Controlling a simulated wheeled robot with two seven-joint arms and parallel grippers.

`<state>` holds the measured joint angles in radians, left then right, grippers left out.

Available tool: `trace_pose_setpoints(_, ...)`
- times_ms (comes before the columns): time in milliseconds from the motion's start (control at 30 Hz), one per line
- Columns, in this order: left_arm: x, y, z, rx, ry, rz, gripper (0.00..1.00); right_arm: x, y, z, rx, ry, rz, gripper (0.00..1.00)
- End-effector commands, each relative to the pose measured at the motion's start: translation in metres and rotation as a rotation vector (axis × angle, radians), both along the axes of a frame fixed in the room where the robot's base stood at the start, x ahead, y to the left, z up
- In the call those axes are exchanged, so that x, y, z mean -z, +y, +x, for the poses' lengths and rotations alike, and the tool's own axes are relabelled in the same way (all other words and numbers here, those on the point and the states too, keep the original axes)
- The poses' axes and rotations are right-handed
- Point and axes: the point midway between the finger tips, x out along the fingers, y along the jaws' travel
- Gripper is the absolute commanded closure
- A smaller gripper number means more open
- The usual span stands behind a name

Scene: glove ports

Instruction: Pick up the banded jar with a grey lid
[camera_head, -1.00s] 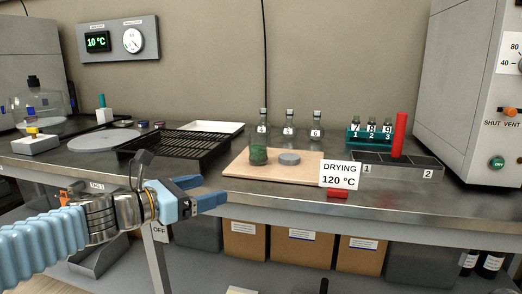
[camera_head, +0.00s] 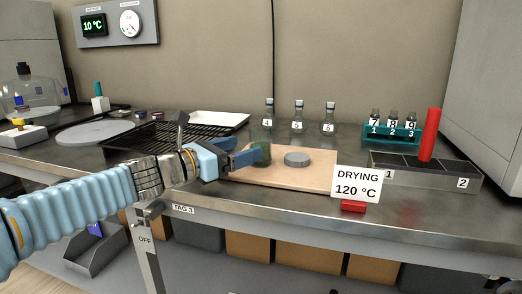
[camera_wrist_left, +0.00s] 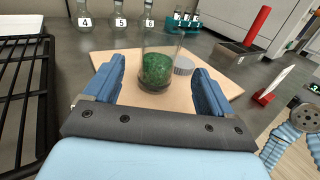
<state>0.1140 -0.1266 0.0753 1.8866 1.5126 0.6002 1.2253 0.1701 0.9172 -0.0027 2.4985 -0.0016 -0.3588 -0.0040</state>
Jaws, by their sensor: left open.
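A clear glass jar (camera_head: 263,150) with green grains in its lower part stands upright on the tan board. It also shows in the left wrist view (camera_wrist_left: 157,66), straight ahead of the fingers. A grey round lid-like disc (camera_head: 297,159) lies flat on the board to the jar's right, apart from it. I cannot make out a band on the jar. My left gripper (camera_head: 246,150) is open and empty, level with the jar's lower part. In the left wrist view the jar stands at the mouth of the open fingers (camera_wrist_left: 159,75), with nothing gripped.
Flasks marked 4 (camera_head: 269,117), 5 and 6 stand behind the board (camera_head: 322,176). A drying sign (camera_head: 357,186) stands at its front right. A black rack (camera_head: 160,140) is to the left. A tray with a red post (camera_head: 430,135) and a teal vial rack (camera_head: 405,133) are to the right.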

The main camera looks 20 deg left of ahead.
Motion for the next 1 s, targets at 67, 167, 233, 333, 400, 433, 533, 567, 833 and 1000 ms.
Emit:
trace_pose_setpoints(67, 0.001, -0.005, 0.008, 0.001, 0.001, -0.001, 0.16, 0.0, 0.0, 0.0, 0.0, 0.0, 0.0, 0.15)
trace_pose_setpoints(167, 0.001, -0.009, 0.013, 0.0, 0.001, -0.001, 0.16, 0.001, 0.0, 0.0, 0.0, 0.0, 0.0, 0.15)
trace_pose_setpoints(233, 0.003, -0.013, 0.02, 0.0, 0.002, -0.001, 0.16, 0.002, 0.0, 0.0, 0.0, 0.0, 0.0, 0.15)
trace_pose_setpoints(333, 0.006, -0.022, 0.034, 0.002, 0.002, -0.001, 0.16, 0.003, 0.0, 0.0, 0.0, 0.0, 0.001, 0.15)
trace_pose_setpoints(400, 0.006, -0.028, 0.043, 0.002, 0.001, -0.002, 0.16, 0.003, 0.0, 0.0, 0.0, 0.001, 0.001, 0.15)
trace_pose_setpoints(433, 0.006, -0.031, 0.047, 0.002, 0.002, -0.001, 0.16, 0.002, 0.0, 0.0, 0.0, 0.001, 0.001, 0.15)
trace_pose_setpoints(533, 0.006, -0.035, 0.054, 0.001, 0.0, 0.0, 0.16, 0.002, 0.0, 0.0, 0.0, 0.001, 0.001, 0.15)
trace_pose_setpoints(567, 0.006, -0.036, 0.055, 0.001, 0.0, 0.0, 0.16, 0.002, 0.0, 0.0, 0.0, 0.001, 0.001, 0.15)
trace_pose_setpoints(833, 0.006, -0.036, 0.056, 0.0, 0.0, 0.0, 0.25, 0.002, 0.0, 0.0, 0.0, 0.0, 0.001, 0.15)
trace_pose_setpoints(1000, 0.006, -0.036, 0.056, -0.001, 0.0, 0.0, 0.51, 0.002, 0.0, 0.0, 0.0, 0.0, 0.001, 0.15)
